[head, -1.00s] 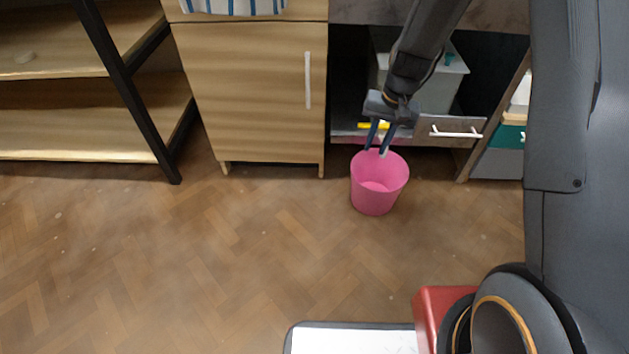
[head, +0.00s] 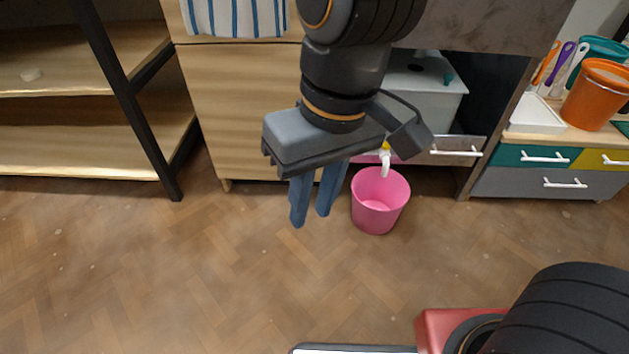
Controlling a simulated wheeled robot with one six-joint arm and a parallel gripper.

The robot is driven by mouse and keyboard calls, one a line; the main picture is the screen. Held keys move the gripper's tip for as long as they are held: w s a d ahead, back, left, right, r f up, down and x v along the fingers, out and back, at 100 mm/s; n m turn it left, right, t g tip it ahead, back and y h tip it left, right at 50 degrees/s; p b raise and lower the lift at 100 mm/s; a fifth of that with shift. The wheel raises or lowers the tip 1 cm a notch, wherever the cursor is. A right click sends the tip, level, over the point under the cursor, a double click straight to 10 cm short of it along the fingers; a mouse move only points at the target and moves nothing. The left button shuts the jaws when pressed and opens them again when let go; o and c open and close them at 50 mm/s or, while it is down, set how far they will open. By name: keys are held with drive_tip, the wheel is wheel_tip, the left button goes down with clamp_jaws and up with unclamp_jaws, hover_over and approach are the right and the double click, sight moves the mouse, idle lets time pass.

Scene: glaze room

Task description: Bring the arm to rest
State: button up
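My gripper (head: 311,221) hangs in front of the wooden cabinet, much nearer the camera than the furniture. Its two blue-grey fingers point down with a gap between them, and nothing shows in the gap. My arm comes down from the top of the picture and is bent, covering part of the cabinet and the dark opening beside it. The gripper is left of a pink bucket (head: 378,212) and apart from it.
The bucket stands on the floor below a small white spout-like piece (head: 385,163). A grey-white container (head: 425,88) sits in the opening behind. Shelving (head: 95,125) stands left; an orange bucket (head: 597,95) is on the right drawer unit (head: 550,170). The front floor is clear.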

drive_tip(key=shift+s+d+r, duration=0.1)
drive_tip(key=shift+s, duration=0.3)
drive_tip(key=shift+r+p, duration=0.55)
drive_tip(key=shift+r, duration=0.05)
idle(0.7)
drive_tip(key=d+r+m+p, duration=0.2)
drive_tip(key=d+r+p, duration=0.5)
drive_tip(key=p, duration=0.5)
drive_tip(key=d+r+m+h+p, duration=0.1)
drive_tip(key=d+r+m+p, duration=0.1)
drive_tip(key=d+r+p, duration=0.5)
drive_tip(key=d+r+m+p, duration=0.2)
drive_tip(key=d+r+p, duration=0.4)
drive_tip(key=r+p, duration=0.9)
drive_tip(key=p, duration=0.4)
drive_tip(key=shift+d+m+h, duration=0.3)
drive_tip(key=shift+d+m, duration=0.1)
